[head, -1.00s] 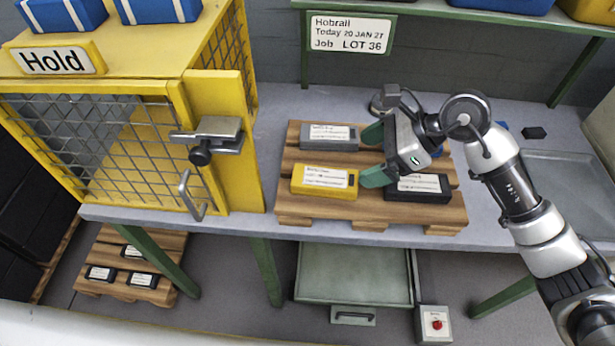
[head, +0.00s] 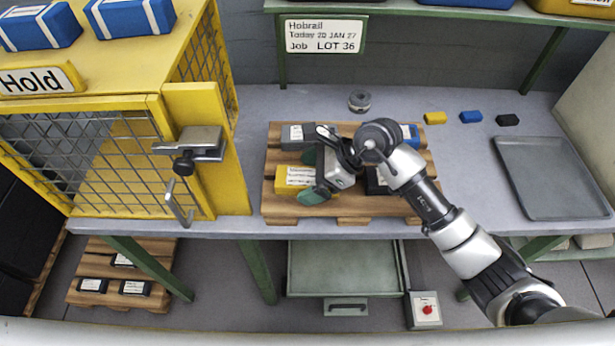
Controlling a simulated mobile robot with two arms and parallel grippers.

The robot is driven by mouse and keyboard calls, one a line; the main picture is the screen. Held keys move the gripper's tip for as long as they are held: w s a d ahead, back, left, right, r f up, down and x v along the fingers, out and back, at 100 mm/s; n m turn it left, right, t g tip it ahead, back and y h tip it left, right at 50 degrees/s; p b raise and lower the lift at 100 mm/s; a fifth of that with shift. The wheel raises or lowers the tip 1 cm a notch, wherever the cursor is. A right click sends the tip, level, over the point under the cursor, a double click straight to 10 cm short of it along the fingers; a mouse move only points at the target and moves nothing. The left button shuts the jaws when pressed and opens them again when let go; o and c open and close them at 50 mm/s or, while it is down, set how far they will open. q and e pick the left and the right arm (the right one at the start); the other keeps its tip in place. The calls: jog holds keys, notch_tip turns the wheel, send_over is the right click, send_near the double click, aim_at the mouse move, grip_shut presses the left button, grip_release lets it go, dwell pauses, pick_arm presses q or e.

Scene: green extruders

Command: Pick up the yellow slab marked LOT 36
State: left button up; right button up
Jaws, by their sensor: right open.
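The yellow slab (head: 291,180) with a white label lies on the wooden pallet (head: 345,206) on the bench, at the pallet's front left. Its label is too small to read now. My right gripper (head: 311,176) is open, with its green fingertips at the slab's right end, one toward the back and one toward the front. The gripper hides that end, so I cannot tell whether it touches the slab. A grey slab (head: 294,134) lies behind the yellow one. A black slab (head: 375,183) and a blue slab (head: 411,132) are partly hidden by my right arm. My left gripper is not in view.
A yellow mesh cage (head: 199,150) marked Hold stands left of the pallet. A sign (head: 323,34) reads Job LOT 36.

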jog(key=c, duration=1.1)
jog(key=shift+c, duration=0.3)
jog(key=shift+r, duration=0.2)
